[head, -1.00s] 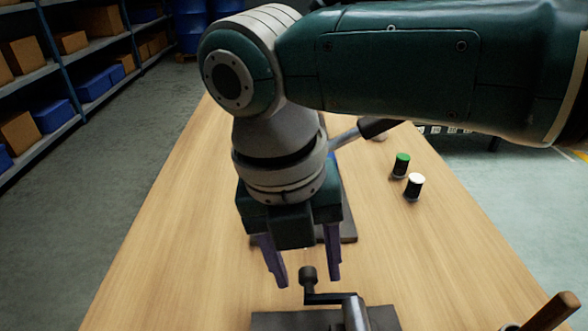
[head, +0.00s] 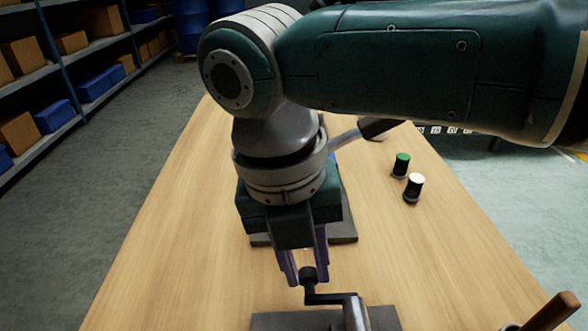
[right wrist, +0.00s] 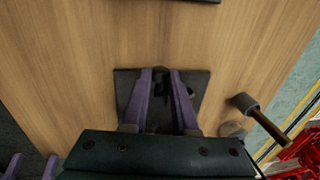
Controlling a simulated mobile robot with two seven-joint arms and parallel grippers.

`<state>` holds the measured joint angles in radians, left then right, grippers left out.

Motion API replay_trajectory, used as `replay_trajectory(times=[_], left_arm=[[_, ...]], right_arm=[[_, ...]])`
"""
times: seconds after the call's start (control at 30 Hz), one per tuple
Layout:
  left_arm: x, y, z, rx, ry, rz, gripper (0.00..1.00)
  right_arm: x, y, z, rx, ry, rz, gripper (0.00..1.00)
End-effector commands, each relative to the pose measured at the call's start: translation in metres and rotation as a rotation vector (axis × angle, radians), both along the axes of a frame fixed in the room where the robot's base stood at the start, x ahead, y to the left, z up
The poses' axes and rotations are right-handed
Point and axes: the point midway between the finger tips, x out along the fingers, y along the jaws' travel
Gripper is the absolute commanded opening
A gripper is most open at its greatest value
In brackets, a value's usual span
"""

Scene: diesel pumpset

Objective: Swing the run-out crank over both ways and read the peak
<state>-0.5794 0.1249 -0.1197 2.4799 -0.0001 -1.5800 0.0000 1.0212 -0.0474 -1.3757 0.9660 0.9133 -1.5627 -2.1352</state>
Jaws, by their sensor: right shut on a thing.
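The run-out crank (head: 328,299) stands at the near end of the wooden bench, with a dark upright knob (head: 308,273) on its arm and a grey shaft (head: 355,315) at its right end. It is mounted on a dark plate (head: 285,321), which also shows in the right wrist view (right wrist: 124,84). My right gripper (head: 307,280) points down, shut on the knob with one purple finger on each side. In the right wrist view its fingers (right wrist: 161,74) hide much of the crank. Two purple fingers, apparently my left gripper (right wrist: 31,168), stand apart at lower left. No peak reading is legible.
Behind my right gripper lies another dark plate (head: 347,225), with a black-handled lever (head: 345,139) beyond. A green-topped cylinder (head: 401,166) and a white-topped one (head: 413,188) stand to the right. A wooden handle (head: 555,309) sticks up at lower right. The bench's left side is clear.

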Motion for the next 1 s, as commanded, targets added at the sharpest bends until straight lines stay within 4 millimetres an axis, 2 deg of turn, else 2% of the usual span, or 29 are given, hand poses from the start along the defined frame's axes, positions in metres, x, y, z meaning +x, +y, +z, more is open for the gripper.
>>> replay_trajectory(times=[0.57,0.77,1.0], left_arm=[[0.0,-0.002,0.006,-0.009,0.0,0.006,0.57],[0.0,-0.002,0.017,-0.009,0.0,0.005,0.57],[0.0,-0.002,0.036,-0.006,0.0,0.003,0.57]], right_arm=[[0.0,-0.002,0.003,0.023,0.001,-0.002,0.0],[0.0,-0.004,0.007,0.076,0.002,-0.002,0.0],[0.0,-0.01,0.014,0.233,0.0,-0.005,0.0]])
